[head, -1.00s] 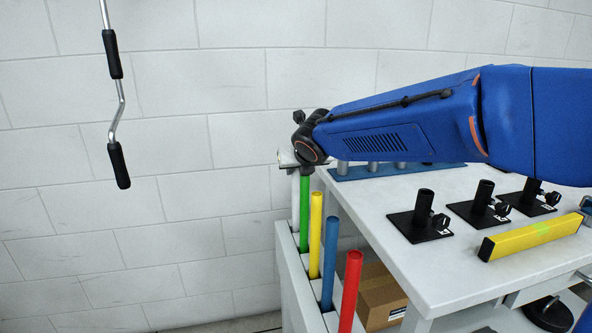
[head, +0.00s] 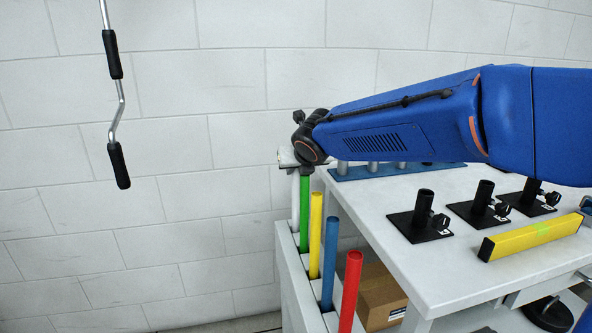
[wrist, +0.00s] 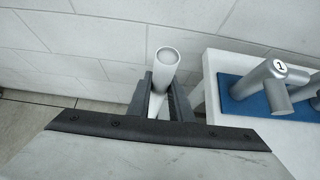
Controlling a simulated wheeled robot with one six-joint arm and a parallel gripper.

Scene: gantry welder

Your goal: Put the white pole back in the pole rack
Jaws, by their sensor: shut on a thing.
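The white pole (head: 295,200) stands upright in the far end slot of the pole rack (head: 292,270), beyond the green pole (head: 304,210). My gripper (head: 299,163) is at its upper end, and its fingers are largely hidden by the wrist in the head view. In the wrist view, the white pole (wrist: 163,75) shows its round open top between the two dark fingers of my gripper (wrist: 162,98), which are shut on it. The pole's lower end is hidden inside the rack.
The yellow pole (head: 315,235), blue pole (head: 329,265) and red pole (head: 349,290) stand in the rack nearer the camera. The white table (head: 400,255) is just right of the rack, with black stands (head: 422,218) and a yellow bar (head: 530,237). A crank handle (head: 116,95) hangs at left.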

